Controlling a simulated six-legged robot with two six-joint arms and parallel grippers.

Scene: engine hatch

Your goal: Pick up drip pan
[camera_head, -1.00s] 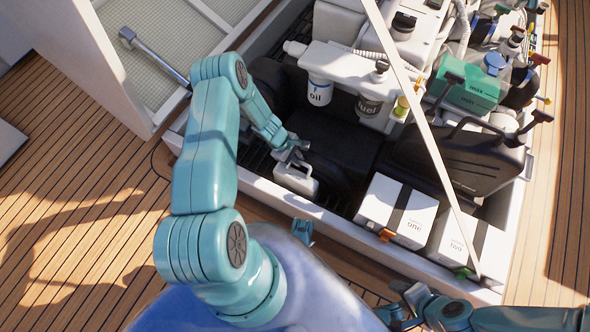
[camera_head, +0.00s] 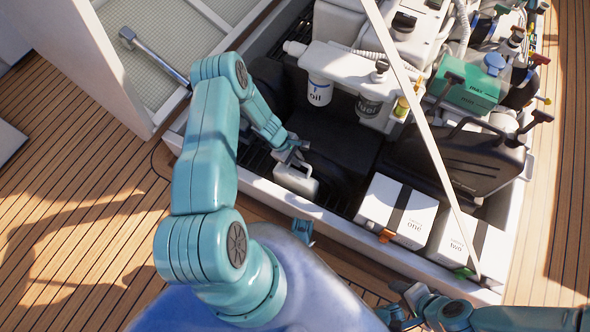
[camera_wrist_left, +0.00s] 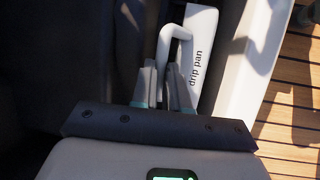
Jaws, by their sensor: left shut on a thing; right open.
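The drip pan (camera_head: 297,180) is a small white container with a raised handle, at the near left inside the engine hatch. In the left wrist view the drip pan (camera_wrist_left: 201,50) shows its label, and its white handle (camera_wrist_left: 164,47) runs between my fingers. My left gripper (camera_head: 291,154) is shut on the handle; the fingers also show in the left wrist view (camera_wrist_left: 166,82). The pan's underside is hidden, so I cannot tell whether it rests on the hatch floor. My right gripper (camera_head: 405,305) is at the bottom right, outside the hatch, open and apart from the pan.
The white hatch rim (camera_head: 345,226) runs close on the near side of the pan. Batteries one (camera_head: 410,230) and two (camera_head: 463,249) stand to the right. The oil filter (camera_head: 319,92) and fuel filter (camera_head: 369,105) hang behind. A white strut (camera_head: 425,140) slants across the hatch. Dark floor space lies beside the pan.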

